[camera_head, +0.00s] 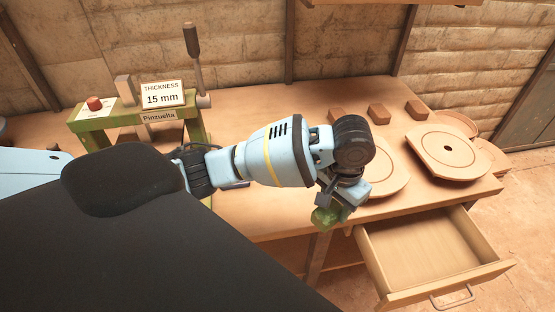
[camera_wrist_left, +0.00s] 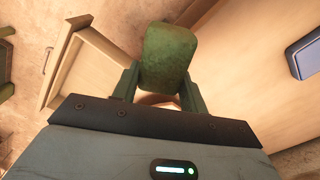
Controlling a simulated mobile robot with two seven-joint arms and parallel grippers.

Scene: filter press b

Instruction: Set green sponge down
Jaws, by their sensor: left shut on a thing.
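My left gripper (camera_head: 334,203) is shut on the green sponge (camera_head: 324,218), which hangs below the wrist and shows against the table's front edge. In the left wrist view, the sponge (camera_wrist_left: 168,57) sticks out between the two dark fingers of the gripper (camera_wrist_left: 160,88). The gap between the sponge and the surface behind it cannot be told. My right gripper is not in view.
The wooden table (camera_head: 245,212) has an open, empty-looking drawer (camera_head: 425,250) at front right. Round clay-coloured plates (camera_head: 448,150) and small blocks (camera_head: 379,113) lie at right. A green press (camera_head: 90,124) with a thickness sign (camera_head: 162,94) stands at left.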

